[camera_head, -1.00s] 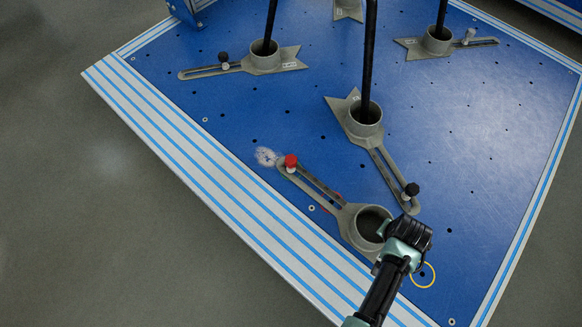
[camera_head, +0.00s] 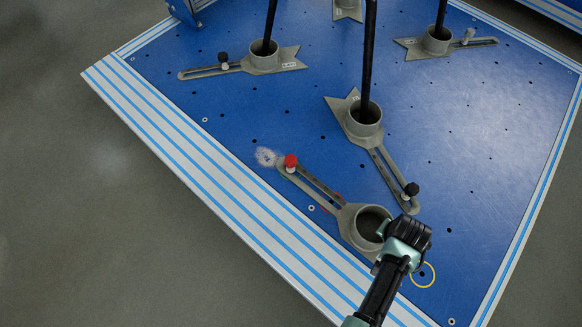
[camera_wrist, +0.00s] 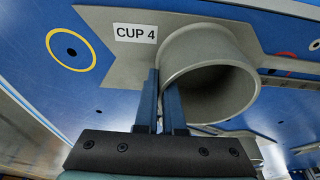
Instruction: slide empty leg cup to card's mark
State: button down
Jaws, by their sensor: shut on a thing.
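The empty leg cup (camera_head: 370,222) is a grey ring on a slotted arm, lying on the blue plate near its front edge. A label reading CUP 4 (camera_wrist: 136,31) is on its base in the wrist view. A red knob (camera_head: 291,161) stands at the far end of its slot. My gripper (camera_head: 388,228) is at the cup's right side. In the wrist view its blue fingers (camera_wrist: 162,95) are shut on the cup's wall (camera_wrist: 200,45), one finger at the opening. A yellow ring mark (camera_head: 422,275) surrounds a hole right of the cup. No card can be made out.
Another grey cup (camera_head: 364,122) with a black chair leg (camera_head: 369,50) in it stands close behind. More legs stand in cups further back (camera_head: 264,55), (camera_head: 437,40). A pale scuffed patch (camera_head: 266,157) lies beside the red knob. The striped plate edge (camera_head: 215,184) runs along the front left.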

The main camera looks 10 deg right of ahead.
jog(key=shift+w+a, duration=1.25)
jog(key=shift+w, duration=0.2)
jog(key=shift+w+a, duration=1.25)
jog(key=shift+w, duration=0.15)
jog(key=c, duration=1)
grip_release()
jog(key=shift+c, duration=0.2)
jog(key=shift+d+r+p, duration=0.1)
jog(key=shift+r+p, duration=0.05)
jog(key=shift+p, duration=0.2)
notch_tip(320, 180, up, 6)
jog(key=p, duration=0.6)
